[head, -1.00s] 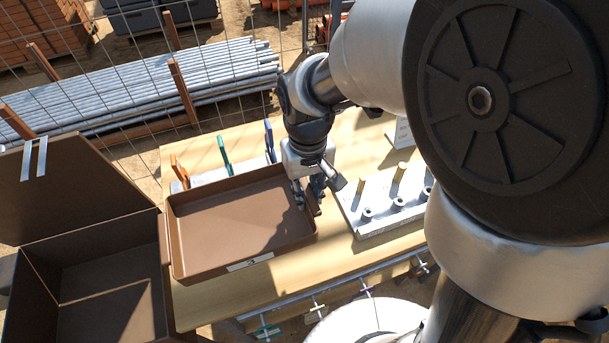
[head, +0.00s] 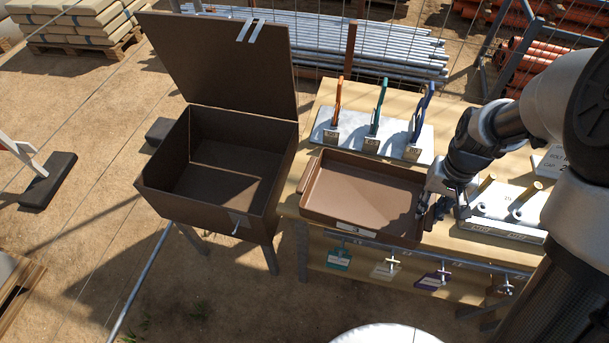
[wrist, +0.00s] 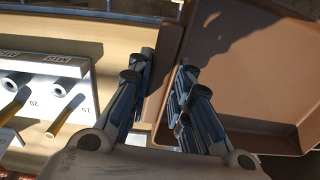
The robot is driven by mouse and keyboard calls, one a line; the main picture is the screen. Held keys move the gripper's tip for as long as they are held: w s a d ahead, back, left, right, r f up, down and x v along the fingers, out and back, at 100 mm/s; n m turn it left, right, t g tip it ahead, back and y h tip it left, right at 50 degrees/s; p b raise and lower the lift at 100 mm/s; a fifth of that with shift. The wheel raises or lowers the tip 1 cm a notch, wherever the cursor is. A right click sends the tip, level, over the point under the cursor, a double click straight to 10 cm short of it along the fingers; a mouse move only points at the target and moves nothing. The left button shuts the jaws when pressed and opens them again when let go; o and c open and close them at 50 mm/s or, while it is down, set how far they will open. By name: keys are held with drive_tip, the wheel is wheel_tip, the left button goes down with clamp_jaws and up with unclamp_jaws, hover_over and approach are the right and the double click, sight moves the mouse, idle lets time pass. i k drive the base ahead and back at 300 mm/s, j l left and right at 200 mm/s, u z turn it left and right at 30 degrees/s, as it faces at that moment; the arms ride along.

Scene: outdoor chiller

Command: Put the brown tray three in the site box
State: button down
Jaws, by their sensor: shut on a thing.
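The brown tray (head: 362,188) is shallow, empty, upright and level, with a pale label on its front wall. It is over the left part of the wooden bench; I cannot tell whether it touches the top. My gripper (head: 436,207) is shut on the tray's right end. In the wrist view my gripper (wrist: 162,78) has its fingers either side of that end's edge, and the tray (wrist: 250,75) extends right. The brown site box (head: 188,203) stands on legs left of the bench, with its lid (head: 222,62) raised and its visible inside empty.
Behind the tray, a grey rack (head: 357,133) holds upright tools with orange, teal and blue handles. A pale block with pegs (head: 512,212) is right of my gripper. Tagged items hang from a front rail (head: 430,263). A narrow gap separates box and bench.

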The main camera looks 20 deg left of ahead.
sight(231, 184)
drive_tip(key=i+j+u, duration=0.15)
drive_tip(key=j+u, duration=0.15)
drive_tip(key=i+j+u, duration=0.35)
drive_tip(key=j+u, duration=0.2)
drive_tip(key=i+j, duration=0.5)
drive_tip(key=j, duration=0.2)
